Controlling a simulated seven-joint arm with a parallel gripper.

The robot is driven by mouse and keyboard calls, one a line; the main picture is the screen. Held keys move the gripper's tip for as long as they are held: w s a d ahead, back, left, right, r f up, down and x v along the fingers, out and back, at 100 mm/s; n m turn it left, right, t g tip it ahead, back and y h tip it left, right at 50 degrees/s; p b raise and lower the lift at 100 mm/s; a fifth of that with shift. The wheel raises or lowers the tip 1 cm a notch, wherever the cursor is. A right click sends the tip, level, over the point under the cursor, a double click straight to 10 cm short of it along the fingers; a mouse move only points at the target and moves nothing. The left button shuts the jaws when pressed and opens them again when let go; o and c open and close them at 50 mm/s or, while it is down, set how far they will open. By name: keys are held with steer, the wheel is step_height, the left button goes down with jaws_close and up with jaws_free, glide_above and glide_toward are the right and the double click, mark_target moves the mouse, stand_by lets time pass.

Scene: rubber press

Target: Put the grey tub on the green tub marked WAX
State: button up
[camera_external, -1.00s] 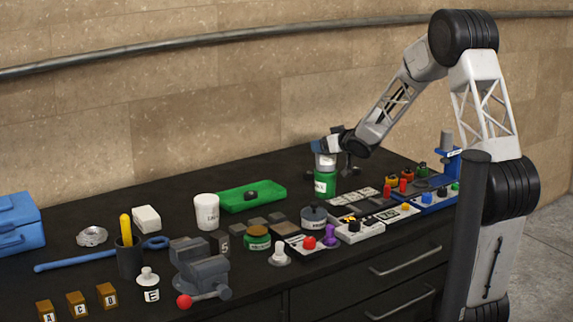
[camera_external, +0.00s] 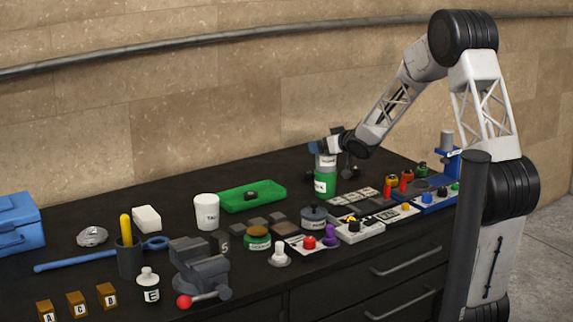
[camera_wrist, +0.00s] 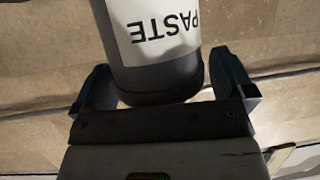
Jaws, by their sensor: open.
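The grey tub (camera_external: 326,161), with a white label, sits upright on top of the green tub (camera_external: 325,183) at the back of the bench. In the wrist view the grey tub (camera_wrist: 160,75) shows a label reading PASTE, upside down. My gripper (camera_external: 327,145) is at the upper part of the grey tub. In the wrist view my gripper's fingers (camera_wrist: 165,85) stand on either side of the tub, open, with gaps between fingers and tub. The green tub's label is too small to read fully, and the green tub is hidden in the wrist view.
A green tray (camera_external: 230,203) lies left of the stack. Switch boxes (camera_external: 360,230) lie to the right. Bare bench lies behind the tray.

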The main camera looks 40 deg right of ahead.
steer(key=v, duration=1.2)
steer(key=shift+r, duration=0.15)
stand_by(0.6)
steer(key=s+a+g, duration=0.3)
steer(key=s+a, duration=0.2)
steer(key=s, duration=0.7)
steer(key=s+a+r+m+g, duration=0.1)
steer(key=s+a+g, duration=0.3)
steer(key=s, duration=0.8)
steer(key=s+a+g+h, duration=0.1)
steer(key=s+a+g, duration=0.3)
steer(key=s, duration=0.9)
steer(key=a, duration=0.3)
steer(key=shift+r, duration=0.3)
